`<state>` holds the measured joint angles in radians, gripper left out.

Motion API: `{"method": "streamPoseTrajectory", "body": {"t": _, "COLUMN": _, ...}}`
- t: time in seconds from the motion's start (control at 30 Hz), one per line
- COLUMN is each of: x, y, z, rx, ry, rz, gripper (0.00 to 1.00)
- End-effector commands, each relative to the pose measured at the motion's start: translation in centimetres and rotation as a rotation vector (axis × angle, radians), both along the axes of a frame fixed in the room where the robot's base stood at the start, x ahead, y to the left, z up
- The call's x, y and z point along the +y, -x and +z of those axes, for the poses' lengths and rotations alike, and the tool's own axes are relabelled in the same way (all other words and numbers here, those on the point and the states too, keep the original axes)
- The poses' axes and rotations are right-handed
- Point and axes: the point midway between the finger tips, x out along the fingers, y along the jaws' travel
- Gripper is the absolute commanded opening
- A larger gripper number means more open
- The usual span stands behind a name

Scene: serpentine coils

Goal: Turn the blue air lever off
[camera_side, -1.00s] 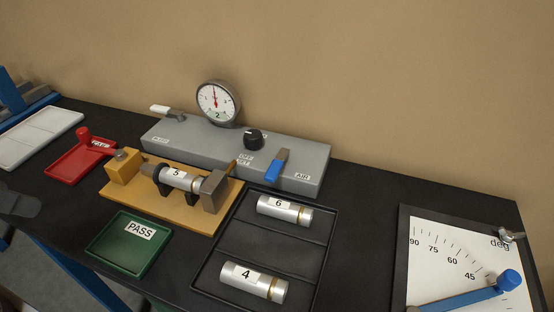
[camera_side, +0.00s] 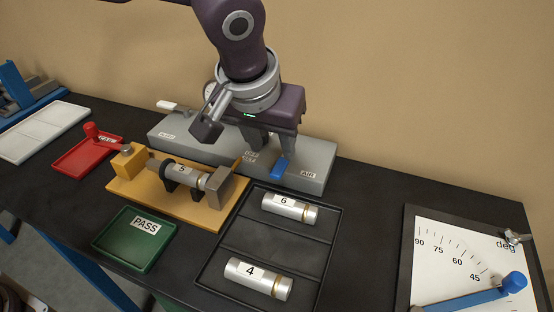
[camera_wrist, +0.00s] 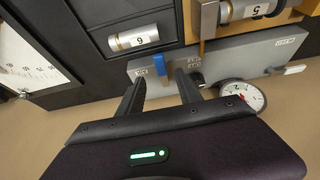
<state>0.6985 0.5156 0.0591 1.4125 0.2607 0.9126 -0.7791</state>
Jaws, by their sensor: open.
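The blue air lever (camera_side: 279,169) is on the grey control box (camera_side: 318,158), just left of the AIR label; its upper end is hidden behind my gripper in the side view. My gripper (camera_side: 271,152) points down over the box close to the lever, with its jaws open. In the wrist view the blue lever (camera_wrist: 160,66) appears just beyond and between my two fingertips (camera_wrist: 160,78). I cannot tell whether a finger touches it.
A white lever (camera_side: 168,105) is at the box's left end. The gauge (camera_wrist: 243,96) and black knob are beside my fingers. A yellow fixture (camera_side: 215,213) holding cylinder 5 and a black tray (camera_side: 275,240) with cylinders 6 and 4 lie in front.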

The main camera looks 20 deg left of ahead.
Motion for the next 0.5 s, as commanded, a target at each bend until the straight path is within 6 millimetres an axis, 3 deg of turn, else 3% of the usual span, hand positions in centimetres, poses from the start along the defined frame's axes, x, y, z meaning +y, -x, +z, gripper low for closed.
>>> {"method": "streamPoseTrajectory", "body": {"t": 0.3, "x": 0.0, "y": -2.1, "z": -5.2, "rx": 0.003, "ry": -0.001, "rz": 0.003, "gripper": 0.42}}
{"method": "streamPoseTrajectory", "body": {"t": 0.5, "x": 0.0, "y": -2.6, "z": -6.3, "rx": 0.001, "ry": 0.001, "rz": 0.002, "gripper": 0.42}}
